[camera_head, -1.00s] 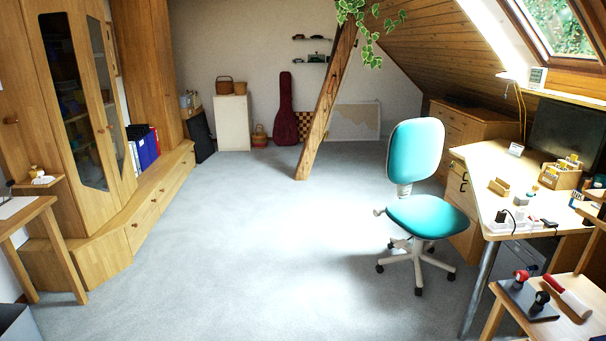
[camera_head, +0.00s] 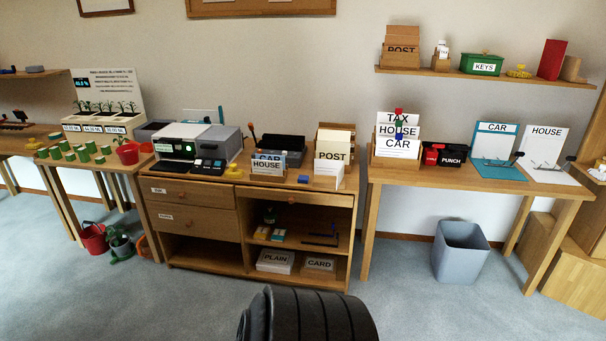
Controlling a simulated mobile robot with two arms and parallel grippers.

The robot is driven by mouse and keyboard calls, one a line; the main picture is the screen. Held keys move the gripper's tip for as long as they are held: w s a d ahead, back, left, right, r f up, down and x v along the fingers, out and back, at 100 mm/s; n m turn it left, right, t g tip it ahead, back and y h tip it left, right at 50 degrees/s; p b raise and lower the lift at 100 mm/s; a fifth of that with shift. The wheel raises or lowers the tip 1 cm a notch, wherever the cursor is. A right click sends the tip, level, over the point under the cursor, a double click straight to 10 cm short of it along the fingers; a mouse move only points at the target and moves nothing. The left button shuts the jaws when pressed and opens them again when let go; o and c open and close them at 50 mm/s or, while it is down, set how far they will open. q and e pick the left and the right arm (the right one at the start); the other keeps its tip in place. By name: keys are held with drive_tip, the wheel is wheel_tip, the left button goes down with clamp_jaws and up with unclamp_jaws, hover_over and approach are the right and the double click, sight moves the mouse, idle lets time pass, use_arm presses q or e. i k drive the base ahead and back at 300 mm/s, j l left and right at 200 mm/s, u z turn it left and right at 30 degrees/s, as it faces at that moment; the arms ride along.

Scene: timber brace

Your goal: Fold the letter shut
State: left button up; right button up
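I cannot tell which sheet is the letter. White paper shows in the POST holder (camera_head: 333,146) on the middle desk, with a small white piece (camera_head: 329,172) in front of it. Cards stand in the CAR and HOUSE holder (camera_head: 267,168) on the same desk. Neither gripper is in view. A black ribbed part of my own body shows at the bottom middle.
The wooden desk (camera_head: 205,195) bears a grey machine (camera_head: 197,144). The right table (camera_head: 450,181) bears a TAX, HOUSE and CAR file, a red punch (camera_head: 441,155) and two boards. A grey bin (camera_head: 461,250) stands under it. Carpet in front is clear.

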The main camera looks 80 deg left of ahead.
sight(340, 176)
drive_tip(key=u, duration=2.5)
